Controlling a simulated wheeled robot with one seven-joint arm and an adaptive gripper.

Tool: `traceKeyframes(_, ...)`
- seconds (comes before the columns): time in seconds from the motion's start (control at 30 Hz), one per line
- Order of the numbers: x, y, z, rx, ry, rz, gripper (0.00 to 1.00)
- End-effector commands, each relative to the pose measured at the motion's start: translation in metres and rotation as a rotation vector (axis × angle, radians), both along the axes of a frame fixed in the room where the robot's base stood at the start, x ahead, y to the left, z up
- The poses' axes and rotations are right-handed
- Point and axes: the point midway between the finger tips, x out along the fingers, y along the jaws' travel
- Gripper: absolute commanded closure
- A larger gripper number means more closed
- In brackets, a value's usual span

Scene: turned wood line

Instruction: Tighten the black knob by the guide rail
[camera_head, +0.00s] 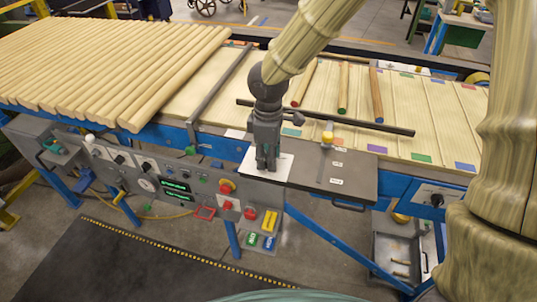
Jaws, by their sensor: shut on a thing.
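My gripper (267,165) points straight down, with its fingertips low over a white plate (285,166) at the front edge of the conveyor. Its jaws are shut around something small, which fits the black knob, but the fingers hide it. I cannot see the knob itself or how far it is turned. The dark guide rail (350,122) runs across the slatted bed just behind and to the right of my gripper. A grey crossbar (220,87) lies to the left, beside the wooden rods.
A dark hatch plate (350,181) with a yellow-topped post (327,136) is close on the right. The control panel (165,178) with buttons lies front left. Many rods (110,60) fill the left bed. Three coloured-end rods (343,88) lie behind the rail.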

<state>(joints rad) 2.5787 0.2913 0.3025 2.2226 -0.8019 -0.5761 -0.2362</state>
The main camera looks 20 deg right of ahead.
Motion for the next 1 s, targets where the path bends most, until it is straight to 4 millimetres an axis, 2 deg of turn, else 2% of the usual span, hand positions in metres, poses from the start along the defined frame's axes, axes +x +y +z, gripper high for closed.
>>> traceKeyframes(1.0,-0.0002,0.0032,0.0036,0.001,-0.004,-0.959,0.88)
